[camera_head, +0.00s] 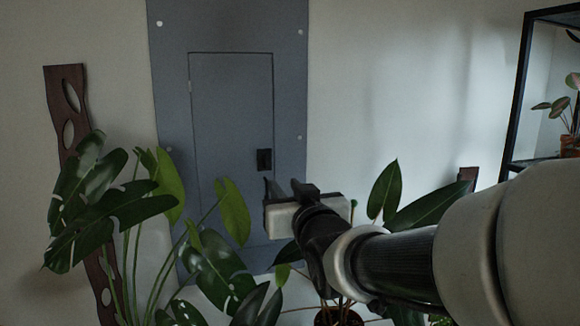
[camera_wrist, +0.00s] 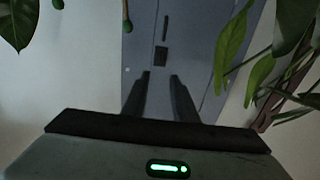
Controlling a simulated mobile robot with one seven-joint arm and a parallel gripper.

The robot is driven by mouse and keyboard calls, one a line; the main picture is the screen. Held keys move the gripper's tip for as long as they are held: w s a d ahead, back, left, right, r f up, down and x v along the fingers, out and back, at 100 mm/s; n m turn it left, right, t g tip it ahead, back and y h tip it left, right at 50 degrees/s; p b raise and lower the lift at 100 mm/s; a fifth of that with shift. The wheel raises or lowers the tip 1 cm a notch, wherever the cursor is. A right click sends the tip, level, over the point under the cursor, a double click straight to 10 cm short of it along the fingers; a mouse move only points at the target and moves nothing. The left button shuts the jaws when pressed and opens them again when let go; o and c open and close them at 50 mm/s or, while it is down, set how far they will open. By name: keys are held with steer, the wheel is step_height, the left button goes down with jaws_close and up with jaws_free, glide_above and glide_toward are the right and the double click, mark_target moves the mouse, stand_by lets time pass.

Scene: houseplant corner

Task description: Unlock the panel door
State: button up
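The grey panel door (camera_head: 230,110) is set flush in a grey wall panel (camera_head: 170,60) and looks closed. A small black latch (camera_head: 264,159) sits at the door's right edge; it also shows in the wrist view (camera_wrist: 161,56), with a dark slot-like mark (camera_wrist: 165,28) above it there. My gripper (camera_head: 270,186) is just below the latch in the head view. In the wrist view my gripper (camera_wrist: 160,76) has its two fingers apart with nothing between them, pointing at the panel. The latch appears just beyond the fingertips, seemingly not touched.
A large-leaved plant (camera_head: 110,205) stands in front of the panel's lower left. Another plant (camera_head: 385,190) grows to the right, by my arm. Leaves hang close to the wrist camera (camera_wrist: 232,45). A black shelf (camera_head: 520,90) stands at far right. The panel's upper part is clear.

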mark_target(266, 162)
steer(key=p+x, duration=0.2)
steer(key=x, duration=1.5)
steer(key=shift+w+a+p, duration=0.15)
steer(key=shift+p, duration=0.15)
steer(key=shift+c, duration=0.5)
jaws_close()
